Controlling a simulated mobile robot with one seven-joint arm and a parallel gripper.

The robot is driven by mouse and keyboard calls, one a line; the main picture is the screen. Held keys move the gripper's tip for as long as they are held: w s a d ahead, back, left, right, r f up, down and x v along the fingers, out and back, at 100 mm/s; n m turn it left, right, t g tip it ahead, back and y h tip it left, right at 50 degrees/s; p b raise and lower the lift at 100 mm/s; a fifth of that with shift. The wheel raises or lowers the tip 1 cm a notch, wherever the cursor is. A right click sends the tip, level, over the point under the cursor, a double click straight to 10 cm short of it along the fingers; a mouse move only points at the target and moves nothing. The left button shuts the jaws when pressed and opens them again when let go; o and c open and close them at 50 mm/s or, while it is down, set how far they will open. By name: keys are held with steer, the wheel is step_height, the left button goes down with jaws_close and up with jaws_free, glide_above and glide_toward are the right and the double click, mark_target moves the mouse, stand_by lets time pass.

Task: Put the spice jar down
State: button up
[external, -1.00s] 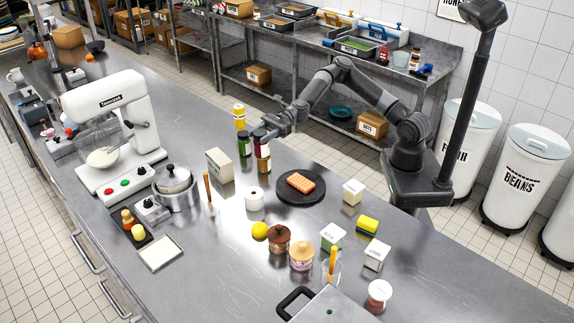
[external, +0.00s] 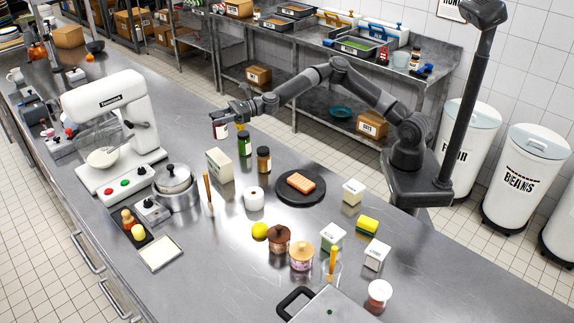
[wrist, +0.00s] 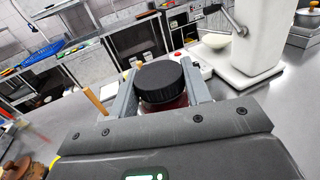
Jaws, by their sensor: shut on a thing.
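The spice jar (wrist: 161,80) has a wide black lid and a reddish body. It sits between the two fingers in the wrist view, and its lower part is hidden. In the external view the jar (external: 220,130) shows a pale label and hangs from my gripper (external: 222,119). My gripper is shut on it, near the counter's far edge, left of a green jar (external: 244,146) and a brown jar (external: 263,160) that stand on the counter (external: 330,215). The held jar appears to be above the counter.
A yellow bottle stands partly hidden behind my gripper. A cream carton (external: 219,165) stands in front of the jars. A black plate (external: 301,199) lies to the right.

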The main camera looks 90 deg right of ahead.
mark_target(219, 135)
steer(key=a+f, duration=0.1)
steer(key=w+a+f, duration=0.1)
steer(key=a, duration=0.1)
steer(key=shift+w+a, duration=0.1)
steer(key=shift+a, duration=0.1)
steer(key=shift+f, duration=2.1)
steer(key=o, duration=1.1)
steer(key=shift+f, duration=0.15)
steer(key=shift+o, duration=0.2)
steer(key=shift+r, duration=0.2)
steer(key=v, duration=1.2)
steer(key=shift+a, duration=0.1)
